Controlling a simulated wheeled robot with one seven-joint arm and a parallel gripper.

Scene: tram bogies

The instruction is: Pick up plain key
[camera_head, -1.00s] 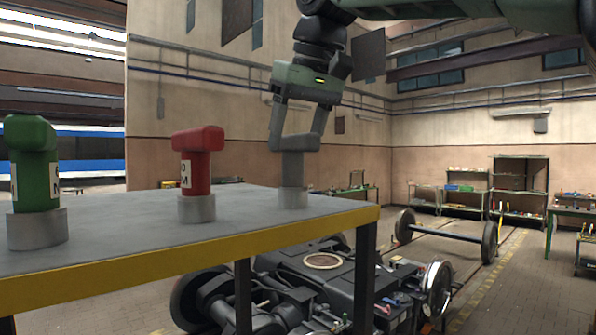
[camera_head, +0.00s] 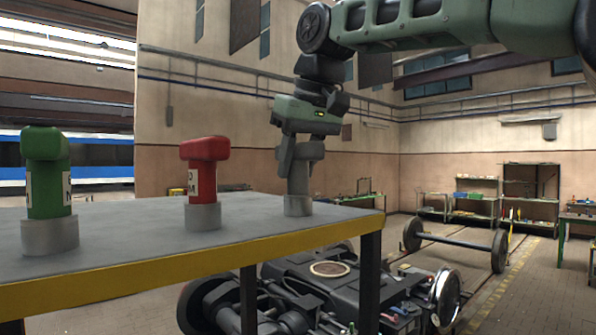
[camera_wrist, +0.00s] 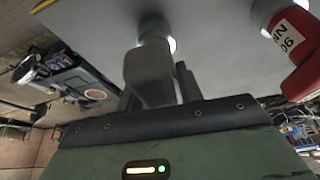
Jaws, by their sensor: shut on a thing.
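The plain key (camera_head: 298,183) is grey with no label. It stands upright in a round grey socket (camera_head: 298,207) at the right end of the table. My gripper (camera_head: 301,153) is above it, pointing down, with its fingers shut on the key's top. In the wrist view the grey key (camera_wrist: 150,75) shows large between the fingers, which partly hide behind it. Its lower end still sits in the socket.
A red labelled key (camera_head: 204,170) and a green labelled key (camera_head: 47,180) stand in sockets to the left on the grey table (camera_head: 130,222) with its yellow edge. A bogie (camera_head: 330,285) is below the table. The tabletop between sockets is clear.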

